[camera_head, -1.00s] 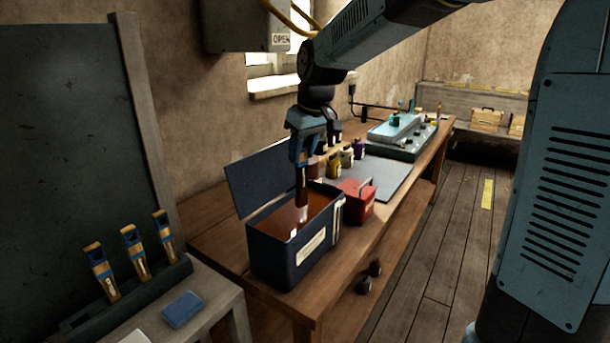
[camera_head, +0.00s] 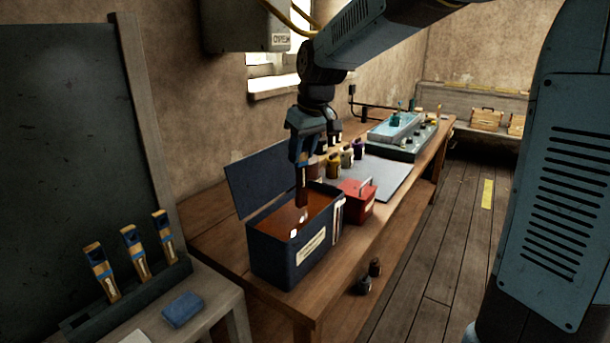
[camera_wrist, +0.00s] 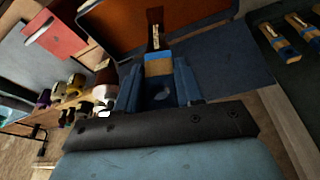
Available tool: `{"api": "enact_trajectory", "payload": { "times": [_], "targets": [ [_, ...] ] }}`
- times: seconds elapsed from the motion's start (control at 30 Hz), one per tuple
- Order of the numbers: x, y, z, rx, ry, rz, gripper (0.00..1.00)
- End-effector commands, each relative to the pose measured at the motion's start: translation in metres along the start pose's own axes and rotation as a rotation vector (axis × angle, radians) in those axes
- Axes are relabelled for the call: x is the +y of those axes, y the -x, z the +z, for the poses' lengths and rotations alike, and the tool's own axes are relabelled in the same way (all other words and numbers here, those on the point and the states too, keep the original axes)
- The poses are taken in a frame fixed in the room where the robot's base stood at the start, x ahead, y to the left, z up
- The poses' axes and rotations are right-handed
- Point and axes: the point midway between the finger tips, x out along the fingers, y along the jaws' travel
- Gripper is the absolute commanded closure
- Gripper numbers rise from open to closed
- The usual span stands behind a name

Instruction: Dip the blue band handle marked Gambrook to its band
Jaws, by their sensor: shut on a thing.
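My gripper (camera_head: 304,158) is shut on a handle (camera_head: 302,190) and holds it upright, end down, over the open dark blue tank (camera_head: 290,265) of brown liquid (camera_head: 318,212). In the wrist view the held handle shows bare wood (camera_wrist: 158,68) at the jaws, then a blue band (camera_wrist: 157,56), then a dark length with a small pale label (camera_wrist: 155,38) too small to read. Its lower end points into the tank; I cannot tell how far it is below the surface. The blue band stands clear of the liquid.
The tank's raised lid (camera_head: 262,180) stands behind it. A red box (camera_head: 356,200) is close on its right, with several small jars (camera_head: 345,157) beyond. Several blue-banded handles (camera_head: 133,253) stand in a rack at the left. A blue block (camera_head: 182,309) lies nearby.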

Motion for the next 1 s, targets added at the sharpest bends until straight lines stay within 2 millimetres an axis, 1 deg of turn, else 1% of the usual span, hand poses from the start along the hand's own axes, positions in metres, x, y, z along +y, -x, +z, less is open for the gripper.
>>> {"api": "enact_trajectory", "payload": {
  "times": [0.33,1.0],
  "targets": [
    [0.0,0.004,-0.001,0.001,0.0,0.0,0.86],
    [0.0,0.035,-0.011,0.001,0.0,0.0,0.86]
  ]
}}
